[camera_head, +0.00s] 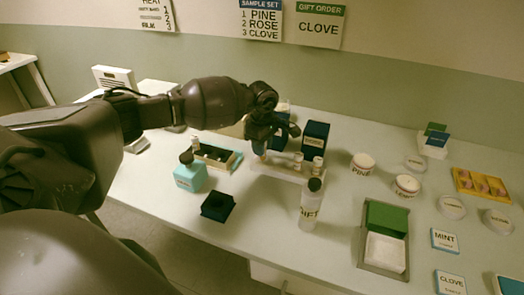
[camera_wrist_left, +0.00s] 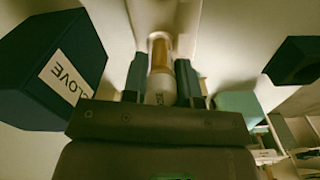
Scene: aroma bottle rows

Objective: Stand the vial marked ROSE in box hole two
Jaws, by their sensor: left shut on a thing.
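My left gripper (camera_head: 262,150) is over the left end of a pale vial rack (camera_head: 288,174). In the left wrist view the fingers (camera_wrist_left: 161,85) are shut on a small vial (camera_wrist_left: 160,58) with amber contents and a white cap; its label cannot be read. I cannot tell whether the vial is still seated in the rack. Two more white-capped vials (camera_head: 298,160) (camera_head: 317,165) stand to its right. The wooden box (camera_head: 234,163) with a dark holed insert lies left of the rack, with a white-capped vial (camera_head: 195,144) at its left end. Its holes are too small to tell apart.
A teal bottle (camera_head: 190,174), a black block (camera_head: 217,206) and a tall clear bottle (camera_head: 309,207) stand in front. A dark blue box (camera_head: 315,140) is behind the rack; a CLOVE box (camera_wrist_left: 62,70) shows in the wrist view. A SAMPLE SET sign (camera_head: 261,19) lists PINE, ROSE, CLOVE.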

